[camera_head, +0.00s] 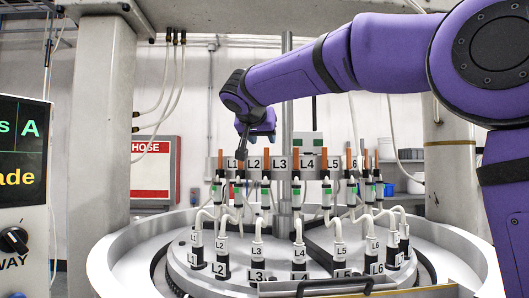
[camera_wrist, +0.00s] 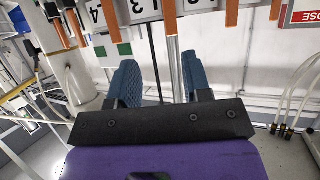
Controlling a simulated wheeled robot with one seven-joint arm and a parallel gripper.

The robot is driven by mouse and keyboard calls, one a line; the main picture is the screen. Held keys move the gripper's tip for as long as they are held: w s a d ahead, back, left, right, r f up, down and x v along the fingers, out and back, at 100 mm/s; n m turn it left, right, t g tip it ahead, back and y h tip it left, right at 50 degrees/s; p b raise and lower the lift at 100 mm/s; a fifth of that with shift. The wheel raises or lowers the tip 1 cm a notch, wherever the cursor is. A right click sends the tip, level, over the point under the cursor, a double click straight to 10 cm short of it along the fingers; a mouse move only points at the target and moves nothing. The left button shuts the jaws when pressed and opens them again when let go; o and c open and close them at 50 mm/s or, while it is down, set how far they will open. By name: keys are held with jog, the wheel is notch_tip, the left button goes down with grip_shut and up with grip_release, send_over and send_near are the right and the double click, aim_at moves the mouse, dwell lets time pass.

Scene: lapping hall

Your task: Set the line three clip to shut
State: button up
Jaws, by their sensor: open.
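The clip rail (camera_head: 307,163) carries a row of white labels, L1 to L6, with upright orange levers and green-and-white parts under them. The line three clip (camera_head: 266,161) appears to be the lever just left of the L3 label. In the wrist view, which is upside down, its orange lever (camera_wrist: 168,16) shows beside the L3 label at the top edge. It stands up like its neighbours. I cannot tell whether its jaw is shut. My gripper (camera_head: 258,122) is above the rail near L2 and L3. In the wrist view its blue fingers (camera_wrist: 160,84) are apart and empty.
Neighbouring levers stand close on both sides, including the line four lever (camera_wrist: 110,20). Below are several labelled white fittings (camera_head: 257,262) with curved hoses on a round plate inside a wide white ring (camera_head: 120,262). A lit panel (camera_head: 24,150) stands at left.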

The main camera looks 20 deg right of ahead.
aim_at(266, 149)
jog(key=x, duration=0.7)
jog(key=w+a+r+x, duration=0.1)
jog(key=x, duration=0.3)
jog(key=shift+a, duration=0.1)
grip_shut()
